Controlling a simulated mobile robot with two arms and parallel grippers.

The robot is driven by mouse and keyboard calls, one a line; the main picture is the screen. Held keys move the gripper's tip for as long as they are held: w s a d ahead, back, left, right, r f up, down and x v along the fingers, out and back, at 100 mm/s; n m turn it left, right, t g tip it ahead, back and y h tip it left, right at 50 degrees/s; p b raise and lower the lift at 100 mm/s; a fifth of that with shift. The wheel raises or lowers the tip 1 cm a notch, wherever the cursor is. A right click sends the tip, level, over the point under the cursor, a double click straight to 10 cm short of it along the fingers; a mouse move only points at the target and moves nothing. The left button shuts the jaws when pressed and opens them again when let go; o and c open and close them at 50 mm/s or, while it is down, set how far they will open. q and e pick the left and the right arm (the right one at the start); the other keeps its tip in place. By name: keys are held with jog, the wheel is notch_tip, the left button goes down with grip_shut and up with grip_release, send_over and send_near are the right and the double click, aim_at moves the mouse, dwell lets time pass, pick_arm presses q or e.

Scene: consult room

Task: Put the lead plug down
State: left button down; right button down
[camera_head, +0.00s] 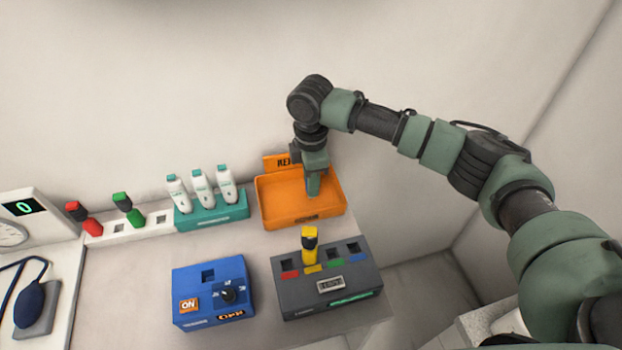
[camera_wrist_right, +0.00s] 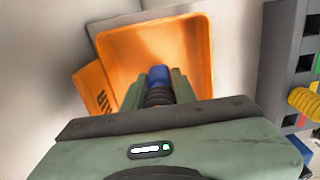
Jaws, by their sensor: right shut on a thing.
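My right gripper (camera_head: 314,190) reaches down into the orange tray (camera_head: 273,212), which stands at the back right of the counter. In the right wrist view the gripper (camera_wrist_right: 159,88) is shut on a blue lead plug (camera_wrist_right: 158,75) with a dark ribbed part. The plug is over the tray floor, with the tray (camera_wrist_right: 193,35) around it; I cannot tell whether it touches the floor. In the head view the plug is hidden by the gripper. My left gripper is not in view.
A grey box (camera_head: 305,298) with a yellow plug (camera_head: 309,247) stands in front of the tray, beside a blue box (camera_head: 190,312). To the left are a teal holder (camera_head: 212,224) of white bottles and a white rack (camera_head: 155,232) with red (camera_head: 85,219) and green (camera_head: 128,209) plugs.

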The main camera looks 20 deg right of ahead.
jog(key=shift+f, duration=0.25)
jog(key=c, duration=1.1)
grip_release()
notch_tip(320, 180, up, 12)
jog(key=b, duration=0.2)
jog(key=shift+r+b, duration=0.1)
jog(key=shift+b, duration=0.3)
